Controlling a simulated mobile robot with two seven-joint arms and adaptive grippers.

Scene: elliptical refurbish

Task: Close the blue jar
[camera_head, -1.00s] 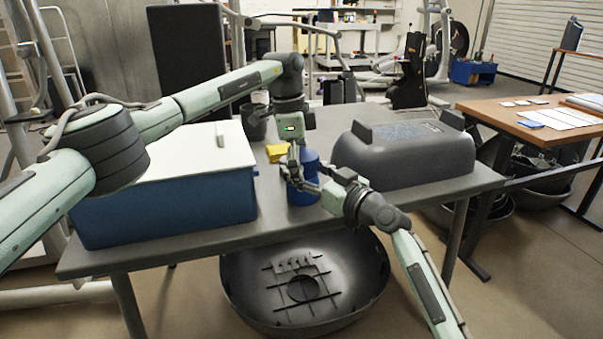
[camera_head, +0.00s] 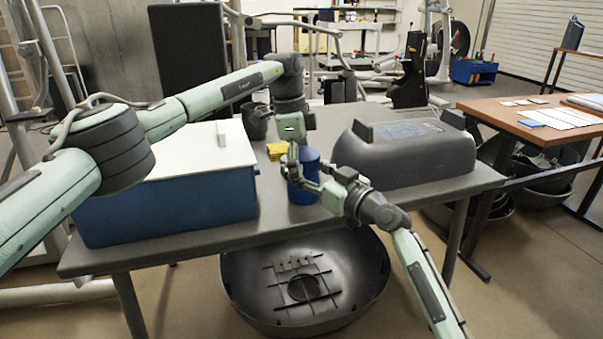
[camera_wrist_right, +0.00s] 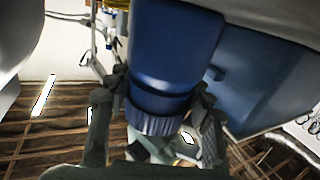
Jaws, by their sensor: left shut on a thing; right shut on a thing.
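The blue jar (camera_head: 304,193) stands upright on the grey table near its front edge. In the right wrist view, the jar body (camera_wrist_right: 172,50) appears upside down, with its ribbed blue lid (camera_wrist_right: 153,122) at the lower end, seated on the jar. My left gripper (camera_head: 292,168) reaches down from above and is shut at the lid; its contact is partly hidden. My right gripper (camera_head: 313,186) comes from the front right and is shut on the jar. Its fingers (camera_wrist_right: 155,108) show on both sides of the jar in the right wrist view.
A blue box with a white lid (camera_head: 165,205) stands left of the jar. A dark upturned tub (camera_head: 405,155) stands to the right. A yellow object (camera_head: 276,151) and a dark cup (camera_head: 256,122) are behind. A black bowl (camera_head: 340,300) lies below the table.

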